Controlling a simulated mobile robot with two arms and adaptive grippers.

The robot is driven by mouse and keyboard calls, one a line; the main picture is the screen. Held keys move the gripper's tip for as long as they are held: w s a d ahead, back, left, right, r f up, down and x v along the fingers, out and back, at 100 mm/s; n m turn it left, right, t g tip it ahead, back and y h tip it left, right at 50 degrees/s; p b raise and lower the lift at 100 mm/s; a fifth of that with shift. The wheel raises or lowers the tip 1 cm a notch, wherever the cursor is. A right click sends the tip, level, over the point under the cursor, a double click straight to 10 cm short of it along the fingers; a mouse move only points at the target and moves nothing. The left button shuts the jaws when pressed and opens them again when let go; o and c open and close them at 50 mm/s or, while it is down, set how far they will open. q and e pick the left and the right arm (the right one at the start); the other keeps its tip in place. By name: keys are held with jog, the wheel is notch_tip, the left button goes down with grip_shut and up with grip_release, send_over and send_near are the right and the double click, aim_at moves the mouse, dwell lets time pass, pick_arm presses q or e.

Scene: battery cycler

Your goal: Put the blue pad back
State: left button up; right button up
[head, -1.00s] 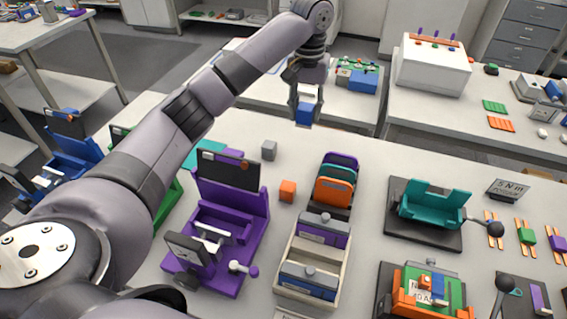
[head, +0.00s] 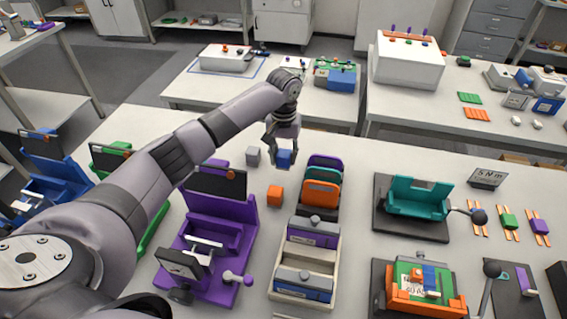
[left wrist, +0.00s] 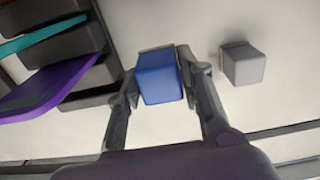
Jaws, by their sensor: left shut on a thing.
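The blue pad (head: 285,159) is a small blue block. My left gripper (head: 283,162) is shut on it, one finger on each side. In the left wrist view the blue pad (left wrist: 160,78) sits between the two fingertips (left wrist: 160,76). It is low over the far part of the white table, right of a grey block (head: 253,156) and behind an orange block (head: 274,196). Whether its underside touches the table cannot be told. My right gripper is not in view.
A dark rack with purple, teal and orange plates (head: 321,186) stands close to the right of the held pad. A purple fixture (head: 221,226) and a cream tray (head: 334,270) stand nearer. The grey block (left wrist: 243,65) is clear of my fingers.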

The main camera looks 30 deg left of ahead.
aim_at(283, 166)
pick_arm(q)
notch_tip(283, 166, down, 4)
jog(key=shift+a+f+p, duration=0.1)
jog(key=shift+f+p, duration=0.1)
jog(key=shift+p, duration=0.1)
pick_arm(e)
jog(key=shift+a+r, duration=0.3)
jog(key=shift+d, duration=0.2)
pick_arm(q)
jog(key=o, duration=1)
jog(key=shift+f, duration=0.1)
jog(key=shift+o, duration=0.2)
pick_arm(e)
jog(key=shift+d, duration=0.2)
pick_arm(q)
notch_tip(283, 166, up, 12)
jog(key=shift+r+b, duration=0.2)
jog(key=shift+b, duration=0.75)
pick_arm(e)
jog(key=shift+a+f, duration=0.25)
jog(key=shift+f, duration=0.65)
